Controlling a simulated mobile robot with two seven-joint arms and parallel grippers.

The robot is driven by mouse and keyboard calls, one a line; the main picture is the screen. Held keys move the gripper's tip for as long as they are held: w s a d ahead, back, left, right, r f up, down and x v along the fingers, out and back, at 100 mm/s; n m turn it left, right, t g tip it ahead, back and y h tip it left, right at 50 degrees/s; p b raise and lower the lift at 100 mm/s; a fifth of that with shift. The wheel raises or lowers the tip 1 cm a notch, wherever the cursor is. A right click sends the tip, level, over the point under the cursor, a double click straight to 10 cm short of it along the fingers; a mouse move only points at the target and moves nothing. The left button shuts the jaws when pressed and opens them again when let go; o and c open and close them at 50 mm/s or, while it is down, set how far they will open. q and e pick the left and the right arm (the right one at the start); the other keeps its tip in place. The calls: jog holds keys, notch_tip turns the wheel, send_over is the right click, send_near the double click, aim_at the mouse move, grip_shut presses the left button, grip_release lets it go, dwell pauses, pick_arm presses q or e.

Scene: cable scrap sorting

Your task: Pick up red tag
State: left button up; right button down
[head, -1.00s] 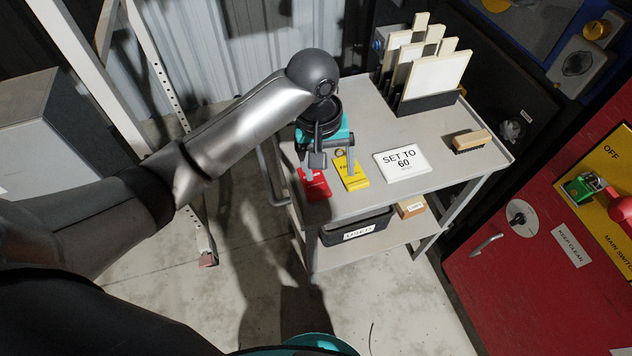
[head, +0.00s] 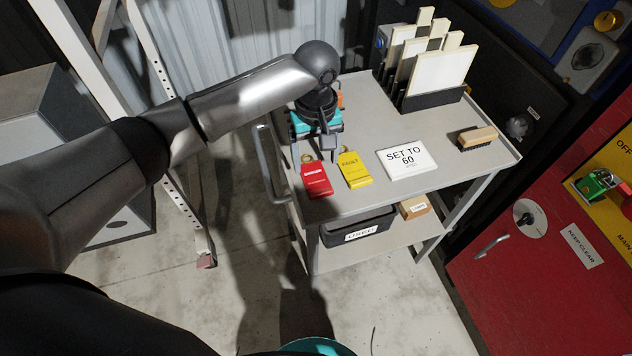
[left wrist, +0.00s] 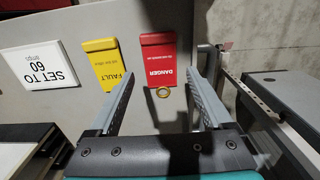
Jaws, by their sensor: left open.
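The red tag (head: 316,180), marked DANGER, lies flat on the grey cart top near its front left corner. It also shows in the left wrist view (left wrist: 158,62), with a brass ring (left wrist: 163,92) at its end. My left gripper (head: 318,156) is open and empty above the cart, just behind the tags. In the left wrist view its two fingers (left wrist: 160,95) straddle the ring end of the red tag without touching it. A yellow FAULT tag (head: 354,170) lies to the right of the red one. My right gripper is not in view.
A white SET TO 60 sign (head: 406,159), a brush (head: 477,138) and a rack of upright panels (head: 434,98) are on the cart (head: 440,181). A black bin (head: 357,228) and a small box (head: 413,207) sit on the lower shelf. A red cabinet (head: 560,290) stands at right.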

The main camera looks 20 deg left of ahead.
aim_at(316, 179)
pick_arm(q)
jog(key=shift+f+b, duration=1.1)
jog(key=shift+f, duration=1.7)
jog(key=c, duration=1.1)
jog(key=shift+r, duration=0.1)
